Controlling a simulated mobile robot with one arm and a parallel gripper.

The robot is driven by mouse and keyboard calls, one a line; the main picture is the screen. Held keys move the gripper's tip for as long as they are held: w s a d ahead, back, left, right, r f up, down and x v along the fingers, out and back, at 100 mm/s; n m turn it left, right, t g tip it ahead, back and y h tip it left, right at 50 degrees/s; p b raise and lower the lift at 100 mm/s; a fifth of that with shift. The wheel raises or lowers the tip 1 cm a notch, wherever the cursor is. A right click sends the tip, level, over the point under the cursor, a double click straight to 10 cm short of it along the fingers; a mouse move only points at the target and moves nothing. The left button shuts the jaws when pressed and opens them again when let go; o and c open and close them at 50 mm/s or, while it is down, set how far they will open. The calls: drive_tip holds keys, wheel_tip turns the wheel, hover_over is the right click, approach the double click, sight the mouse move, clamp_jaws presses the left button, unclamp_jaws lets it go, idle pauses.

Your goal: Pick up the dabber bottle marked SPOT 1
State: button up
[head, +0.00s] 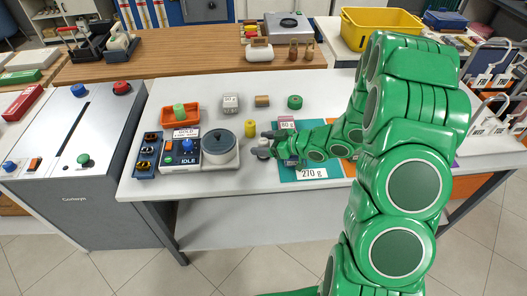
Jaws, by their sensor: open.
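No label reading SPOT 1 can be made out, so I cannot tell which thing is the dabber bottle. My gripper (265,145) is open over the white table, pointing left. A small whitish round object (263,151) shows at its fingertips, partly hidden; I cannot tell if it is a bottle or if the fingers touch it. A yellow cylinder (250,128) stands just beyond the fingertips. Two small brown bottles (293,51) stand on the wooden counter behind.
A device with a round grey pot (221,142) stands left of my gripper. An orange tray (180,114), a white block (231,103) and a green roll (295,102) stand behind. My arm covers the table's right side.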

drive_tip(key=c, duration=1.1)
drive_tip(key=shift+r, duration=0.1)
drive_tip(key=shift+c, duration=0.2)
